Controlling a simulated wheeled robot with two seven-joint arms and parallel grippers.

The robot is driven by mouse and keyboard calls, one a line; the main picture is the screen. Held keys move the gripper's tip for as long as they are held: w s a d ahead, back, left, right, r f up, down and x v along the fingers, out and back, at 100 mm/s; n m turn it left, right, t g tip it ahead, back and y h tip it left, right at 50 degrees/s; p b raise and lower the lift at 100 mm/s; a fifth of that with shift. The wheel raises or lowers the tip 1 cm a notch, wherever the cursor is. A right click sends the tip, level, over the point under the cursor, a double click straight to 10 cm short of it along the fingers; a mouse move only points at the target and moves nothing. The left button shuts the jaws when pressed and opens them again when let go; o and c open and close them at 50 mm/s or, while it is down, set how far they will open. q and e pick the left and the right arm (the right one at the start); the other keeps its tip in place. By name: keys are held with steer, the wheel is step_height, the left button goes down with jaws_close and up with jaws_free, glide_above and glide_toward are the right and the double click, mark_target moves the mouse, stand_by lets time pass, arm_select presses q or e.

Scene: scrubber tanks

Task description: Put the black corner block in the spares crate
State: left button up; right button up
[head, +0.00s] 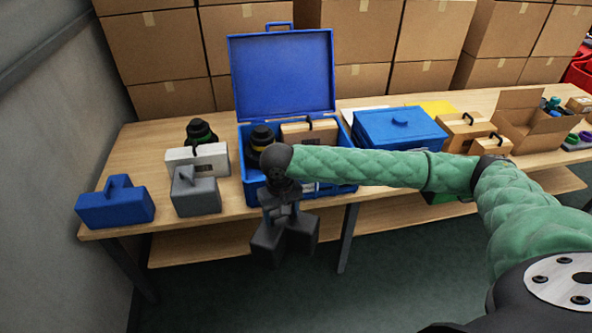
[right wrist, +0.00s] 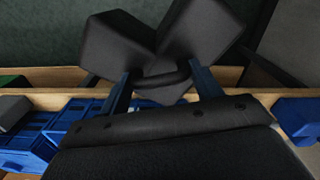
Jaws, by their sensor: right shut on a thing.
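The black corner block (head: 268,245) hangs from my right gripper (head: 283,208) in the head view, in front of the table's front edge and below the open blue case. In the right wrist view the block (right wrist: 115,42) shows two dark lobes and a curved handle between the two fingers. My right gripper (right wrist: 163,85) is shut on that handle. The open blue case (head: 280,75) has its lid up and holds a black canister with a yellow band (head: 262,138) and a tan case (head: 308,132). No label shows which container is the spares crate. My left gripper is not in view.
A blue block (head: 115,207), a grey block (head: 196,195) and a white case (head: 193,158) stand left of the open case. A closed blue box (head: 385,132) stands to its right, then tan cases (head: 463,128) and an open carton (head: 535,130). Stacked cartons (head: 350,40) line the back.

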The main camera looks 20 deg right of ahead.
steer(key=shift+s+d+r, duration=0.1)
steer(key=shift+d+r, duration=0.15)
steer(key=shift+d, duration=0.05)
steer(key=shift+d+r+p, duration=0.15)
steer(key=shift+d+p, duration=0.15)
steer(key=shift+p, duration=0.05)
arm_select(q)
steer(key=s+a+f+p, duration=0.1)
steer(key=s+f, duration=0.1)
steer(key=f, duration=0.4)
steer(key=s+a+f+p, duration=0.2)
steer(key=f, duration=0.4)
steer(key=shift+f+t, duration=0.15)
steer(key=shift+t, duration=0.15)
arm_select(e)
steer(key=w+d+r+n, duration=0.5)
steer(key=d+r+n, duration=0.1)
steer(key=d+n, duration=0.5)
steer(key=w+d+r+n, duration=0.6)
steer(key=d+n, duration=0.4)
steer(key=n, duration=0.2)
steer(key=shift+d+r+n, duration=0.4)
steer(key=shift+n, duration=0.3)
